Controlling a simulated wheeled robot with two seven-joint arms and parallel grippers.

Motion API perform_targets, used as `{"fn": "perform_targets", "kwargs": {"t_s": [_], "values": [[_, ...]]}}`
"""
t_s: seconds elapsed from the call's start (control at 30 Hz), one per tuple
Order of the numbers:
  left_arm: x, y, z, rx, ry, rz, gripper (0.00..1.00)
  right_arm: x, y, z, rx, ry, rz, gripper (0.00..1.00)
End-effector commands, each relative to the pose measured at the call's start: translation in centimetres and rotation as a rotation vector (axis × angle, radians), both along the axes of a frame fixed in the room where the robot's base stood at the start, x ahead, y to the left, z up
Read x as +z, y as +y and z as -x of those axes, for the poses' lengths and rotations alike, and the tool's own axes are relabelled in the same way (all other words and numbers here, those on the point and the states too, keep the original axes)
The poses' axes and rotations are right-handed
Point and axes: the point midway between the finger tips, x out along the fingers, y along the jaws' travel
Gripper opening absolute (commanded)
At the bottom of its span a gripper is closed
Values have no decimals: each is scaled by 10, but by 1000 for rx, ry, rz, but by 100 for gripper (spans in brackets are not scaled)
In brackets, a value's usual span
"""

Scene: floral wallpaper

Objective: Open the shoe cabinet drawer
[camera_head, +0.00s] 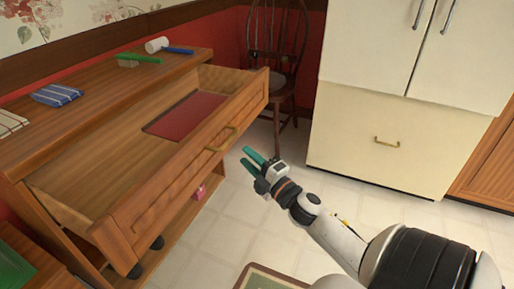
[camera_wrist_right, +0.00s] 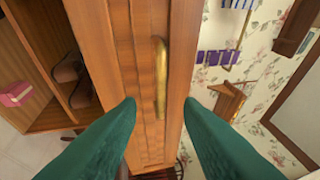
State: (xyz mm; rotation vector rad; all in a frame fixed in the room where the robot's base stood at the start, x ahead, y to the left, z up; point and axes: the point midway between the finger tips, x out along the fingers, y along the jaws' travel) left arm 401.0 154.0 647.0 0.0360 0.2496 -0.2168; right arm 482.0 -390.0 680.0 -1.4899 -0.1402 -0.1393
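The wooden shoe cabinet (camera_head: 30,155) stands at the left in the head view. Its top drawer (camera_head: 155,210) is pulled well out, and a dark red flat item (camera_head: 185,115) lies inside it. The drawer's brass handle (camera_head: 220,139) is on the front panel; it also shows in the right wrist view (camera_wrist_right: 161,75). My right gripper (camera_head: 252,160) has green fingers spread apart. It is just in front of the drawer front, apart from the handle, and empty. In the wrist view its fingers (camera_wrist_right: 160,108) point at the drawer front with a wide gap. My left gripper is not in view.
A dark wooden chair (camera_head: 278,60) stands behind the cabinet's far end. A cream cupboard (camera_head: 390,140) stands at the right. Folded striped cloths and small items lie on the cabinet top. Shoes and a pink box (camera_wrist_right: 15,95) sit on lower shelves.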

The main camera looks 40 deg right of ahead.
Motion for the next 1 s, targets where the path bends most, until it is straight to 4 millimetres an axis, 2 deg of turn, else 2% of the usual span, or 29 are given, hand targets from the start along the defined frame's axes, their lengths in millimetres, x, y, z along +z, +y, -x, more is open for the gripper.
{"fn": "perform_targets", "kwargs": {"t_s": [0.1, 0.23, 0.83, 0.93, 1.0], "values": [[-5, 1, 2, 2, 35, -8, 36, -4, 0, 18, -1, 2, -2, 33], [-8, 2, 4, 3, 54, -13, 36, -5, 0, 27, -1, 1, -1, 33], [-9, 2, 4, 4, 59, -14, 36, -5, 0, 29, 0, 0, -1, 33], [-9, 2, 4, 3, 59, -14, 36, -7, 8, 29, 1, 6, -58, 33], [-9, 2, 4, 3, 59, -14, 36, -11, 24, 31, 0, 25, -187, 33]]}}
